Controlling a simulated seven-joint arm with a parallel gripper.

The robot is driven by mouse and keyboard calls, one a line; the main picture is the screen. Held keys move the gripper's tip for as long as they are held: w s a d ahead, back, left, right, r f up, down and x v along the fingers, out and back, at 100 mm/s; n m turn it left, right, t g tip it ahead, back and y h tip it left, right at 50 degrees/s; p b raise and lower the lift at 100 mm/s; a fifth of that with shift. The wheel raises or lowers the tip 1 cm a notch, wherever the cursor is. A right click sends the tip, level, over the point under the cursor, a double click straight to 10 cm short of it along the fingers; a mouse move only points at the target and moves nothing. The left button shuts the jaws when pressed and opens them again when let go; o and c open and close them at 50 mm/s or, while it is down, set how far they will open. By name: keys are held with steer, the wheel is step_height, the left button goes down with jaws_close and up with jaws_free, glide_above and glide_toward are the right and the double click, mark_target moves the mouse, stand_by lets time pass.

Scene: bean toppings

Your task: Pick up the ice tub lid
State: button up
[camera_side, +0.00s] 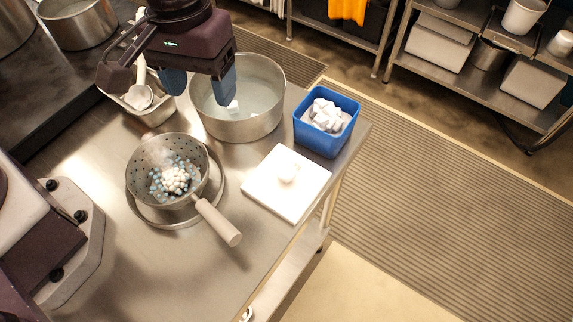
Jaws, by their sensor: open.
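The ice tub lid (285,190) is a flat white square with a round white knob on top. It lies on the steel table near the right edge, in front of the blue ice tub. The blue ice tub (322,143) is uncovered and full of white ice cubes (326,114). My gripper (198,86) is open, its blue fingertips spread apart and pointing down. It is up and to the left of the lid, over or near the steel pot, and apart from the lid. I see nothing between its fingers.
The steel pot (245,130) holds cloudy liquid, left of the tub. The table front is clear.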

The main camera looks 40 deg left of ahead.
mark_target(286, 170)
steer(key=w+d+f+n, duration=0.1)
steer(key=d+f+n, duration=0.2)
steer(key=f+n, duration=0.1)
steer(key=w+d+f+n, duration=0.2)
steer(key=d+f+n, duration=0.1)
steer(key=f+n, duration=0.1)
steer(key=w+d+f+n, duration=0.1)
steer(key=d+f+n, duration=0.2)
steer(key=f+n, duration=0.1)
steer(key=shift+w+d+f+h, duration=0.1)
steer(key=shift+w+f+h, duration=0.1)
steer(key=shift+f, duration=0.25)
steer(key=shift+w+d+f+h, duration=0.1)
steer(key=shift+f+h, duration=0.1)
steer(key=shift+f, duration=0.25)
steer(key=shift+w+d+f, duration=0.1)
steer(key=shift+d+f, duration=0.05)
steer(key=shift+f, duration=1.2)
steer(key=shift+w+d+f, duration=0.1)
steer(key=shift+f, duration=1.25)
steer(key=shift+c, duration=0.5)
steer(key=c, duration=0.9)
